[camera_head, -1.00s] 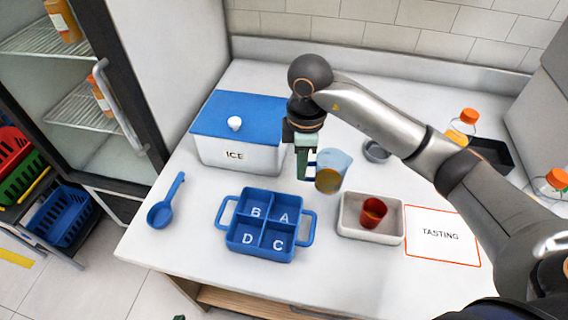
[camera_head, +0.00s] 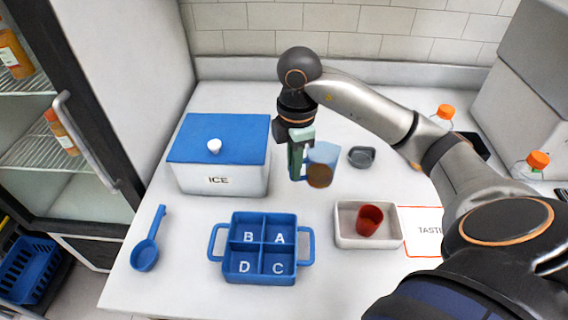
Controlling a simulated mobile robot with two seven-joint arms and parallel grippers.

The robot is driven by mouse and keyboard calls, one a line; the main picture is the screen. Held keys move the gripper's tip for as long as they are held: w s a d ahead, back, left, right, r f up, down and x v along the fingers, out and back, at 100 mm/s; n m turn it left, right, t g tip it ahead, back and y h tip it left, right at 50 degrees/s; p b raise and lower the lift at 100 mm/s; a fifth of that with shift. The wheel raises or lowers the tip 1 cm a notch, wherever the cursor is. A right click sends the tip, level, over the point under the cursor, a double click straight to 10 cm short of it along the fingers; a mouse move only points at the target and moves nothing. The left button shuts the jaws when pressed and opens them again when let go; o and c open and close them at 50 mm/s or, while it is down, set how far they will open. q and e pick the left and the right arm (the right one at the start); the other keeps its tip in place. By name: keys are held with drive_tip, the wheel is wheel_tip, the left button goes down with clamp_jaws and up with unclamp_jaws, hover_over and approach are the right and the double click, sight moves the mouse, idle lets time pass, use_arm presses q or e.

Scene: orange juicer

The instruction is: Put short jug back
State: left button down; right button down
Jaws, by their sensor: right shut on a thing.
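The short jug (camera_head: 322,160) is a translucent light-blue jug with a blue handle and brown-orange liquid low inside. It hangs roughly upright above the counter, right of the ice box. My right gripper (camera_head: 299,172) is shut on the jug at its handle side; the fingers partly hide the handle. My left gripper is not in view.
A blue-lidded ice box (camera_head: 222,180) stands left of the jug. A blue four-part tray (camera_head: 233,217) marked A to D lies in front. A white bin (camera_head: 352,241) holds a red cup (camera_head: 369,220). A small grey dish (camera_head: 362,157) sits right of the jug. A blue ladle (camera_head: 146,253) lies at left.

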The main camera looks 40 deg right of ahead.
drive_tip(key=w+d+f, duration=0.1)
drive_tip(key=w+f, duration=0.1)
drive_tip(key=w, duration=0.1)
drive_tip(key=w+d+f, duration=0.1)
drive_tip(key=w+f, duration=0.2)
drive_tip(key=w+d+f, duration=0.1)
drive_tip(key=w+f, duration=0.2)
drive_tip(key=shift+d+f+b, duration=0.2)
drive_tip(key=shift+b, duration=0.15)
drive_tip(key=shift+f, duration=1.25)
drive_tip(key=shift+f, duration=0.1)
drive_tip(key=c, duration=1.3)
unclamp_jaws()
drive_tip(key=shift+f, duration=0.1)
drive_tip(key=shift+c, duration=0.2)
drive_tip(key=o, duration=0.5)
drive_tip(key=shift+s, duration=0.1)
drive_tip(key=shift+c, duration=0.2)
wheel_tip(320, 180, up, 12)
drive_tip(key=shift+r+p, duration=0.2)
drive_tip(key=shift+p, duration=0.2)
